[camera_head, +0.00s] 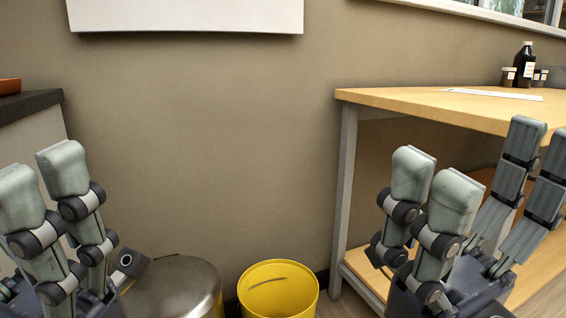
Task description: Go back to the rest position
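My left gripper (43,178) is at the lower left edge of the head view. Two of its grey-green fingers point up, and the rest is cut off by the frame, so its opening cannot be judged. My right gripper (470,170) is at the lower right, in front of the wooden table (400,98). Its fingers point up in two groups with a clear gap between them. It is open and I see nothing held in it.
A yellow bin (277,292) and a round metal lid (173,290) are low in the middle. The table carries a brown bottle (524,66), small jars (508,76) and a white sheet (492,93). A dark-topped counter (30,103) is at left. Bare wall lies between.

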